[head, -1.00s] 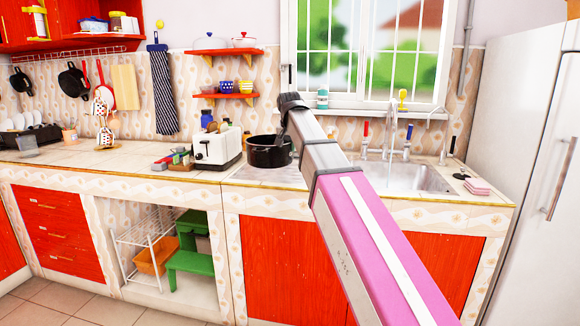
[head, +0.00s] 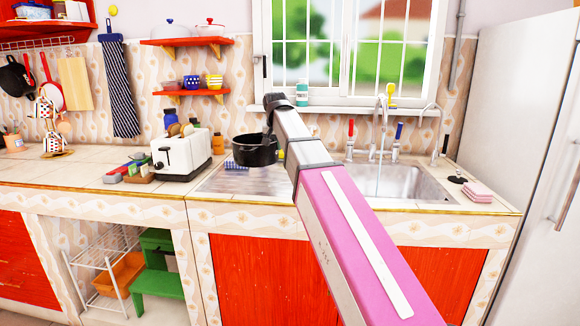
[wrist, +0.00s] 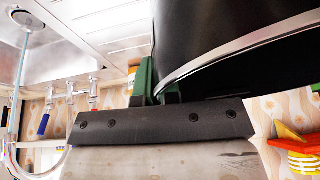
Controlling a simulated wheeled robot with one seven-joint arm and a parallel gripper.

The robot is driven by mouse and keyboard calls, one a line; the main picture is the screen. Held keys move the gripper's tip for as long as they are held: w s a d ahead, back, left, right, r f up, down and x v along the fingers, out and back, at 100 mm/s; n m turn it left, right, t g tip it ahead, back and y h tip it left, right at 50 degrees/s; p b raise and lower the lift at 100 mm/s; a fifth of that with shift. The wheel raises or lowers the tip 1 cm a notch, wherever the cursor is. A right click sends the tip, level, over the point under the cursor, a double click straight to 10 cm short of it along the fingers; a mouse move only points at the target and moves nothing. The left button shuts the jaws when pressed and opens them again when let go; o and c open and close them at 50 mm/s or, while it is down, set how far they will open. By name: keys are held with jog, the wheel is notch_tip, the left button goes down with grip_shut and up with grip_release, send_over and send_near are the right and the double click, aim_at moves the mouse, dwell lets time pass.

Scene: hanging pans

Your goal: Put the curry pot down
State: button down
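The curry pot (head: 262,154) is black and shows in the head view over the counter left of the sink, right of the toaster. It looks upright and a little above the counter; its exact gap is hard to tell. My gripper (head: 269,136) is at the pot's near right rim, at the end of my pink and grey arm. In the wrist view, the dark pot wall with its silver rim (wrist: 235,62) fills the upper right. My gripper's green fingers (wrist: 157,88) are at the pot's edge and look shut on it. The exact contact is partly hidden.
A white toaster (head: 182,155) stands left of the pot, with small items beside it. The steel sink (head: 400,182) with taps is at the right. A blue checked cloth (head: 236,166) lies by the pot. The counter's front left (head: 60,172) is clear.

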jog(key=shift+w+d+f, duration=0.45)
jog(key=shift+d+f, duration=0.75)
jog(key=shift+f, duration=0.25)
jog(key=shift+w+d+f, duration=0.5)
jog(key=shift+d+f, duration=0.7)
jog(key=shift+f, duration=0.2)
jog(key=shift+w+d+f, duration=0.45)
jog(key=shift+d+f, duration=0.75)
jog(key=shift+f, duration=0.25)
jog(key=shift+f, duration=0.1)
jog(key=c, duration=1.3)
grip_release()
jog(key=v, duration=1.2)
